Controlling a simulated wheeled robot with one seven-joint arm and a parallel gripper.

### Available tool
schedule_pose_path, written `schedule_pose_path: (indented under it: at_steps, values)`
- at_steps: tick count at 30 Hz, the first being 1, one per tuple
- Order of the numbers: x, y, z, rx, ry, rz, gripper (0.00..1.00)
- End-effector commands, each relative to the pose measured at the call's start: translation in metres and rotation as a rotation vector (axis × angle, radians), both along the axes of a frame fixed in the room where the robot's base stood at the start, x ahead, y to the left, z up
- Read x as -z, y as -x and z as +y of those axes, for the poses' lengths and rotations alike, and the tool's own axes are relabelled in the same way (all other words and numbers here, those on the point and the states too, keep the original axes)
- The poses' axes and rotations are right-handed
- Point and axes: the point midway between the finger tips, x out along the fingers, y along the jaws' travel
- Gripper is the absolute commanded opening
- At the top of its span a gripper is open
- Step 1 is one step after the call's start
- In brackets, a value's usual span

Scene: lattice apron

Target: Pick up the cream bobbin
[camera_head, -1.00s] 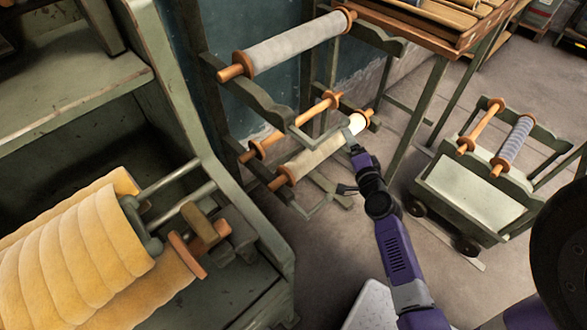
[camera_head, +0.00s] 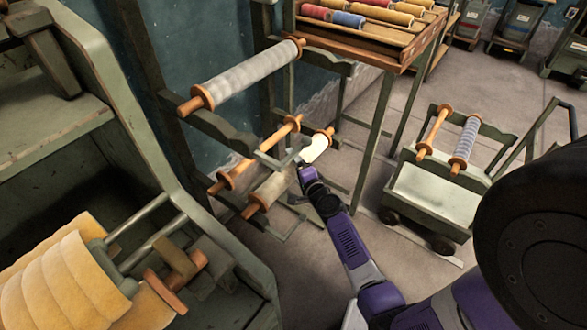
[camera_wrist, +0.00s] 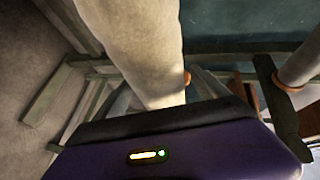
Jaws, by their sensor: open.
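The cream bobbin (camera_head: 271,188) lies slanted on the lowest arms of the green rack, with orange-brown wooden ends. Its upper right part is brightly lit. My gripper (camera_head: 298,158) is at the middle of this bobbin in the head view and covers part of it. The jaws are open; the fingertips are hard to make out, so I cannot tell whether they straddle or touch the bobbin. In the wrist view the cream bobbin (camera_wrist: 140,45) fills the upper middle, very close, and its near part is hidden behind the dark edge of my gripper.
A bare wooden bobbin (camera_head: 258,152) lies just behind, and a grey-white bobbin (camera_head: 240,75) sits higher on the rack. A green cart (camera_head: 430,195) holding two bobbins stands right. Large yellow rolls (camera_head: 60,280) fill the lower left. Floor between rack and cart is clear.

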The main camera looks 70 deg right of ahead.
Motion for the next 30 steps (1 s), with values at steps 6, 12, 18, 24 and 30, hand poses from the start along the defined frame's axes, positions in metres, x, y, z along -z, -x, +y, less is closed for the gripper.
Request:
schedule_pose_path:
  at_steps: [6, 12, 18, 24, 30]
  values:
    - [-0.0001, -0.0004, -0.0006, 0.0, 0.0, 0.0, 0.83]
    - [0.0, -0.0002, -0.0004, 0.0, 0.0, 0.0, 0.44]
    - [0.0, 0.0, -0.0004, 0.0, 0.0, 0.0, 0.05]
    - [-0.0015, -0.0003, -0.001, 0.001, 0.002, -0.001, 0.0]
    - [-0.0073, -0.0003, -0.001, 0.0, 0.002, -0.001, 0.0]
